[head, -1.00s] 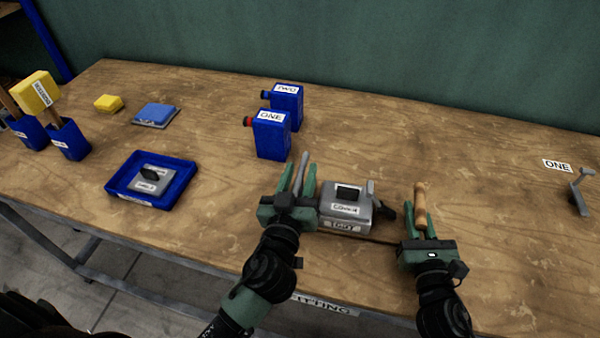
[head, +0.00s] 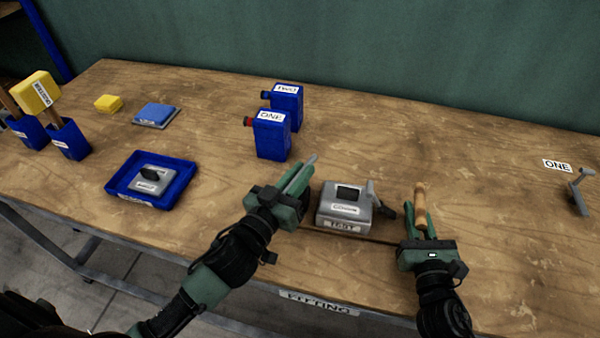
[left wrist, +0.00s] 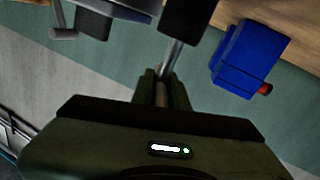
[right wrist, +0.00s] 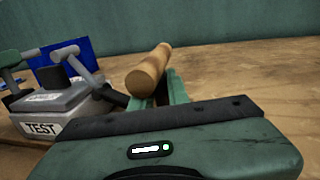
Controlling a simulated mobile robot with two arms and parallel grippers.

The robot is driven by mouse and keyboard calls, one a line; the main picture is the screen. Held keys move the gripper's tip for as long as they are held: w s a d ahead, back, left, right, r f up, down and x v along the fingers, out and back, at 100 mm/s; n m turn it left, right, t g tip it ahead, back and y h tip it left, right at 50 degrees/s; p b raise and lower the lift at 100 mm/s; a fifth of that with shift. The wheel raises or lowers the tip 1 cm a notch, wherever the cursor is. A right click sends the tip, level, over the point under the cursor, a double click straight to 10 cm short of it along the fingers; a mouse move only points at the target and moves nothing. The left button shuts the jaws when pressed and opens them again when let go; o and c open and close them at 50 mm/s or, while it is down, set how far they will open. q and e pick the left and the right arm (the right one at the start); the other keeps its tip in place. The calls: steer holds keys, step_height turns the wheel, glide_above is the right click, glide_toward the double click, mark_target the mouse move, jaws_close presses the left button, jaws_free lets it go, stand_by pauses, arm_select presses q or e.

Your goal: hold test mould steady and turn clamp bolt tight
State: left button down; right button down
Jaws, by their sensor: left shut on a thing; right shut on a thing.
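The test mould (head: 334,213), a grey block with a dark top patch and a TEST label, sits on the bench. It also shows in the right wrist view (right wrist: 58,110). A grey bar-like clamp bolt (head: 372,192) stands at its right side.
Blue cans ONE (head: 271,140) and TWO (head: 288,103) stand behind the left gripper. A blue tray (head: 185,178) holds a grey block at left. A grey tool (head: 578,190) lies far right near a ONE label. The bench between it and my right gripper is clear.

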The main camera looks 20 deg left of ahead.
arm_select(q)
steer(key=m+g+h, duration=0.1)
steer(key=m+h, duration=0.1)
steer(key=m+g+h, duration=0.1)
steer(key=h, duration=0.2)
steer(key=shift+m+g, duration=0.3)
steer(key=shift+m, duration=0.1)
steer(key=m+g+h, duration=0.4)
steer(key=g+h, duration=0.1)
steer(key=shift+w+r, duration=0.15)
steer(key=shift+w, duration=0.05)
steer(key=m+g+h, duration=0.2)
steer(key=m+g, duration=0.1)
steer(key=g, duration=0.1)
steer(key=shift+m+g, duration=0.3)
steer(key=shift+s+d+m+g+h, duration=0.15)
steer(key=shift+m+g+h, duration=0.1)
steer(key=shift+m+g, duration=0.65)
steer(key=shift+s+m+g+h, duration=0.1)
steer(key=shift+m+g+h, duration=0.3)
steer(key=shift+g, duration=0.8)
steer(key=shift+f+g, duration=0.2)
steer(key=shift+g, duration=0.1)
arm_select(e)
steer(key=shift+a, duration=0.1)
arm_select(q)
steer(key=c, duration=1.4)
jaws_free()
